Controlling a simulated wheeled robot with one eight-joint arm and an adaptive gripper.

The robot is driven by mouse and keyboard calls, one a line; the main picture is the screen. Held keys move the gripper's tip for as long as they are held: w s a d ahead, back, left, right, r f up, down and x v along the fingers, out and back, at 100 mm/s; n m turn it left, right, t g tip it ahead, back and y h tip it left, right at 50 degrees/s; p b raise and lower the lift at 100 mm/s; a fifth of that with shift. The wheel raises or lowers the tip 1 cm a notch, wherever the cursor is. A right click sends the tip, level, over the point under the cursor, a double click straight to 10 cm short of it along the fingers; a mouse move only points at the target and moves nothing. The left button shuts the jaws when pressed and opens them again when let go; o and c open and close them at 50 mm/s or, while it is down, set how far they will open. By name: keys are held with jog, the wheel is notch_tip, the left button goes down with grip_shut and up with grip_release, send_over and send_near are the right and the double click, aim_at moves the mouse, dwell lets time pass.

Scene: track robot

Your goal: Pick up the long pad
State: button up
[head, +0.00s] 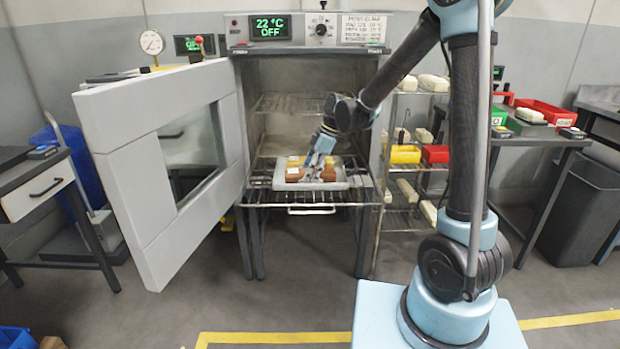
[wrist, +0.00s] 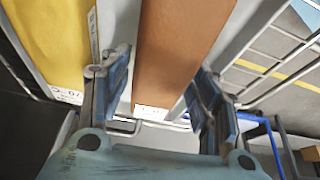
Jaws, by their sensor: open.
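A light tray (head: 346,183) rests on the pulled-out rack of the open oven, with brown and yellowish pads on it. My gripper (head: 316,160) points down over the tray. In the wrist view, a long brown pad (wrist: 180,45) with a white label on its near end lies between the two blue fingers of my open gripper (wrist: 162,82). One finger is on each side of it; I cannot tell whether either touches. A yellow pad (wrist: 50,35) with a printed label lies to the left, close beside the left finger. The far ends of both pads are cut off.
The oven door (head: 125,160) stands wide open at the left. The oven (head: 310,75) surrounds the rear of the wire rack (head: 300,197). A shelf at the right holds a yellow bin (head: 404,155), a red bin (head: 436,155) and pale blocks. Floor in front is clear.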

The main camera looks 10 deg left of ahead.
jog(key=shift+f, duration=0.15)
jog(key=c, duration=0.8)
jog(key=shift+c, duration=0.2)
